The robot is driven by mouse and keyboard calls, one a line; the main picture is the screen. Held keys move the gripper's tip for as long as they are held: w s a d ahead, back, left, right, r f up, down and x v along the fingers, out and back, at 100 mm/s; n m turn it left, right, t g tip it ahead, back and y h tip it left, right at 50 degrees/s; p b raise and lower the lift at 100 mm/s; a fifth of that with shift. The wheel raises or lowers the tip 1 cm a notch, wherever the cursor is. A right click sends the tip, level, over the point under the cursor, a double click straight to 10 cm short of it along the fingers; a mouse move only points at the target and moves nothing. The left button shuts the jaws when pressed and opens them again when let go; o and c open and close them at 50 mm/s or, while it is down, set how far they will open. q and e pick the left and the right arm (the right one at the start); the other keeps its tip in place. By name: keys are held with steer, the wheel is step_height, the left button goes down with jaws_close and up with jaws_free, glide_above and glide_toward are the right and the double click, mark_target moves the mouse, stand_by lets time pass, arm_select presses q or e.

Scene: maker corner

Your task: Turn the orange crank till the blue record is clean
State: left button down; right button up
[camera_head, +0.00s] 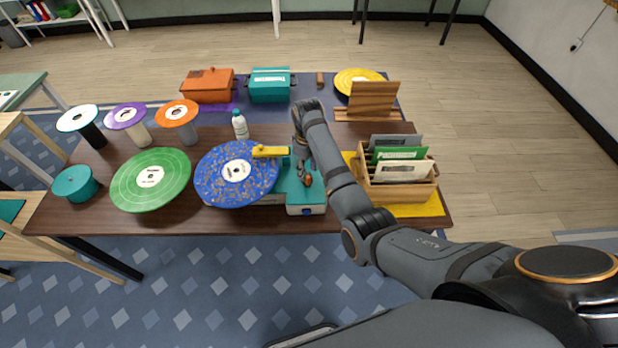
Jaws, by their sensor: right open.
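The blue record (237,174) lies on the left part of a teal machine (307,198) on the table. Its face is speckled with many brownish flecks, and its label is white. A yellow arm (270,151) reaches over the record's right edge. The orange crank (307,181) shows small on the machine's right part, partly covered by my right arm. My right gripper (303,166) points down over that part, open, close to the crank. I cannot tell whether it touches the crank. My left gripper is out of view.
A green record (150,180) lies left of the blue one. A white bottle (240,126) stands behind. A wooden rack (427,186) with sleeves is right of my forearm. Orange (208,90) and teal (269,92) boxes and a yellow record (358,77) are at the back.

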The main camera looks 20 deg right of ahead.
mark_target(308, 177)
step_height(308, 177, down, 5)
steer(key=shift+f, duration=0.2)
jaws_close()
